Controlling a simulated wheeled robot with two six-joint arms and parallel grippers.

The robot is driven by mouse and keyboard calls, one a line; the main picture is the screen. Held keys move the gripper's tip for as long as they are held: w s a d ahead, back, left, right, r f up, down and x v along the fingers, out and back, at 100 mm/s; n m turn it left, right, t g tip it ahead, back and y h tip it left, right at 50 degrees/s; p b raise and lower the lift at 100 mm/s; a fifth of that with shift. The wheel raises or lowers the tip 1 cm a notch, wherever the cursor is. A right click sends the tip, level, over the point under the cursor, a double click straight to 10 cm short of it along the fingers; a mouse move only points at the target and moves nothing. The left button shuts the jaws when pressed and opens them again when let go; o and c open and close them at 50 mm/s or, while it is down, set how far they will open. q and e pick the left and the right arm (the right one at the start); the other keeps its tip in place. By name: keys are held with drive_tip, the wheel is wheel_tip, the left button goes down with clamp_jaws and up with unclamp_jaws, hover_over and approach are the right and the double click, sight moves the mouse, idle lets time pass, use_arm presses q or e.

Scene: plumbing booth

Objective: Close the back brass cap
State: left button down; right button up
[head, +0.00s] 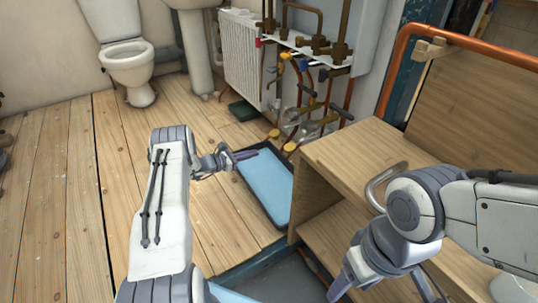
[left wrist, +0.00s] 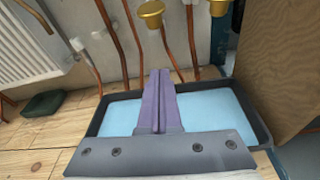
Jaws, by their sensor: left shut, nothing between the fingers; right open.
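Two brass caps show at the top of the left wrist view, one near the middle (left wrist: 151,14) and one further right (left wrist: 219,7), partly cut off by the frame edge. In the head view, small gold caps (head: 289,147) sit low among the pipes beside the radiator; I cannot tell which is the back one. My left gripper (head: 255,152) is shut and empty, its purple fingers (left wrist: 160,75) together over the blue tray, short of the caps and apart from them. My right gripper (head: 388,290) is open at the bottom of the head view, partly cut off.
A blue tray with a dark rim (left wrist: 95,126) lies on the wooden floor. Copper pipes (left wrist: 113,42) rise behind it. A white radiator (head: 240,58) stands at the wall, and a wooden cabinet (head: 362,150) is on the right.

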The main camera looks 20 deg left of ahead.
sight(277, 134)
use_arm(q)
drive_tip(key=f+b+x, duration=0.1)
drive_tip(key=b+x, duration=0.6)
drive_tip(key=x, duration=0.3)
drive_tip(key=r, duration=0.3)
drive_tip(key=s+r, duration=0.1)
drive_tip(key=shift+a+r+b, duration=0.2)
drive_tip(key=shift+r+b, duration=0.15)
drive_tip(key=shift+b, duration=0.05)
